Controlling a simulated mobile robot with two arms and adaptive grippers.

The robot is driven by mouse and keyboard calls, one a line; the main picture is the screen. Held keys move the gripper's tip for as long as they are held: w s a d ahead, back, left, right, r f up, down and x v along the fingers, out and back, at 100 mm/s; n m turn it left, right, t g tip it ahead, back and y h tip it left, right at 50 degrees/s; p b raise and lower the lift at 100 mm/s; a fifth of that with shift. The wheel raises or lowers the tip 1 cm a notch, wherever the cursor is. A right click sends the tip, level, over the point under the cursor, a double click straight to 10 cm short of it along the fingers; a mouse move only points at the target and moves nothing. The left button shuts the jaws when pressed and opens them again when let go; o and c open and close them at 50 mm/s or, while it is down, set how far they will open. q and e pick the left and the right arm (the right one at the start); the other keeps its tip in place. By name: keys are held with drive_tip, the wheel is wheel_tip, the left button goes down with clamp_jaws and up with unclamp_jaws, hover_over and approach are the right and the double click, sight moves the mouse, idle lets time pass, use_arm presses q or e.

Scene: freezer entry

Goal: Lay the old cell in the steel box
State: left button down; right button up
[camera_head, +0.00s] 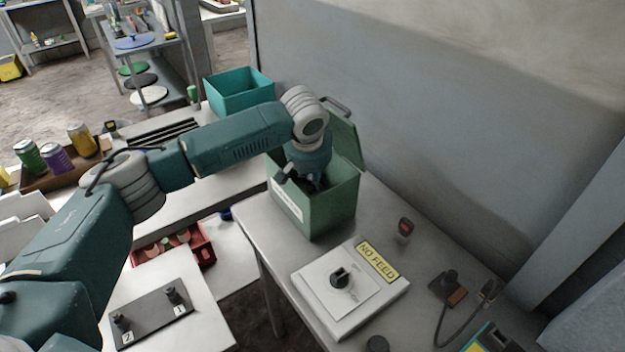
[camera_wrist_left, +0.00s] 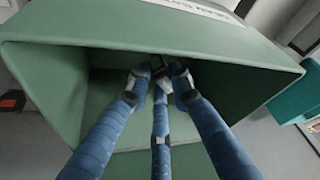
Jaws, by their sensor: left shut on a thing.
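The steel box (camera_head: 318,212) is green and stands on the metal table with its lid (camera_head: 346,138) open. My left gripper (camera_head: 308,184) reaches down into its mouth from above. In the left wrist view, the gripper's blue fingers (camera_wrist_left: 160,78) are inside the box (camera_wrist_left: 55,80), closed together on a small dark piece with a pale part, which I take to be the old cell (camera_wrist_left: 157,63). The fingers hide most of it. I cannot tell whether it touches the box floor. My right gripper is not in view.
A white plate (camera_head: 318,300) with a black knob and a yellow "NO FEED" sign (camera_head: 377,262) lies in front of the box. A small red-and-black device (camera_head: 404,229) is to its right. A teal bin (camera_head: 240,92) stands behind. A grey wall rises close at right.

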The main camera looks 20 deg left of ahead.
use_arm(q)
drive_tip(key=shift+f, duration=0.9)
drive_tip(key=shift+f, duration=0.2)
drive_tip(key=shift+f, duration=0.35)
drive_tip(key=c, duration=1.6)
unclamp_jaws()
drive_tip(key=shift+o, duration=0.3)
drive_tip(key=shift+r, duration=0.1)
drive_tip(key=shift+r, duration=0.25)
drive_tip(key=b+v, duration=0.2)
drive_tip(key=v, duration=1)
drive_tip(key=shift+r, duration=0.25)
